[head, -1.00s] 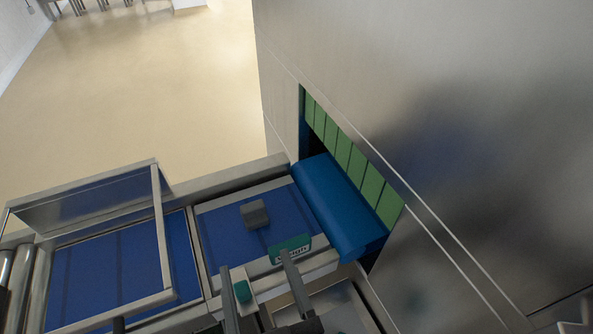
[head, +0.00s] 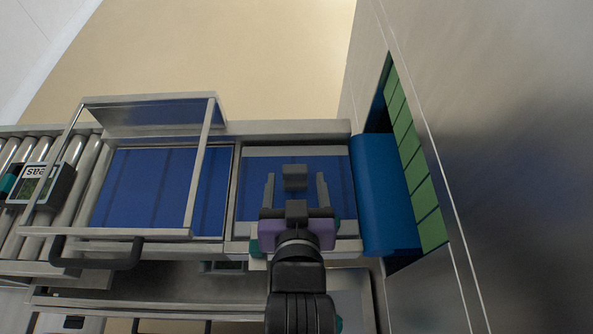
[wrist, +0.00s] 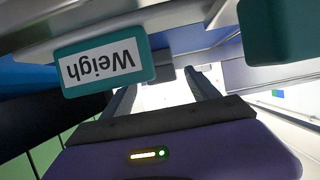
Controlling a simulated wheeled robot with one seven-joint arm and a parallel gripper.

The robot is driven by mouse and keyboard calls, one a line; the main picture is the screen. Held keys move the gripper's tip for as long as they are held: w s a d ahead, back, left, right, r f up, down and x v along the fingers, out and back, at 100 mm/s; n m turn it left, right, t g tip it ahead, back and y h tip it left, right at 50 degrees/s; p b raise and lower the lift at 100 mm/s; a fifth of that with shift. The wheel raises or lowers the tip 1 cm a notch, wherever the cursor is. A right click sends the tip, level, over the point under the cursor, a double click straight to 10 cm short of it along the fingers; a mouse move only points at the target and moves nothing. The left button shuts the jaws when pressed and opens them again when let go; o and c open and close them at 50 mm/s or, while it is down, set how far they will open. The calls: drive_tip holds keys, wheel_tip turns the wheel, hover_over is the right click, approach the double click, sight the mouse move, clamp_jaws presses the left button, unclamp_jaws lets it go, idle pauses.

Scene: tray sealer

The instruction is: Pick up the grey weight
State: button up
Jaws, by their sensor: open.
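The grey weight (head: 295,177) is a small dark grey block on the blue weighing belt (head: 255,205), in the middle of the head view. My gripper (head: 295,185) is open, with one finger to the left and one to the right of the weight in that view. I cannot tell how high the fingers are above the belt or whether they touch it. In the wrist view, a small dark block (wrist: 160,74) shows between the fingertips and looks like the weight. The near side of the weighing belt is partly hidden by my gripper.
A teal "Weigh" sign (wrist: 105,65) is close to my fingers in the wrist view. A blue roller (head: 385,195) and green strip curtain (head: 415,170) stand at the right, in the steel housing. A framed guard (head: 205,160) and metal rollers (head: 60,190) are at the left.

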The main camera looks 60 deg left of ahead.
sight(295, 175)
drive_tip(key=x, duration=0.4)
drive_tip(key=shift+c, duration=0.4)
drive_tip(key=shift+r, duration=0.1)
clamp_jaws()
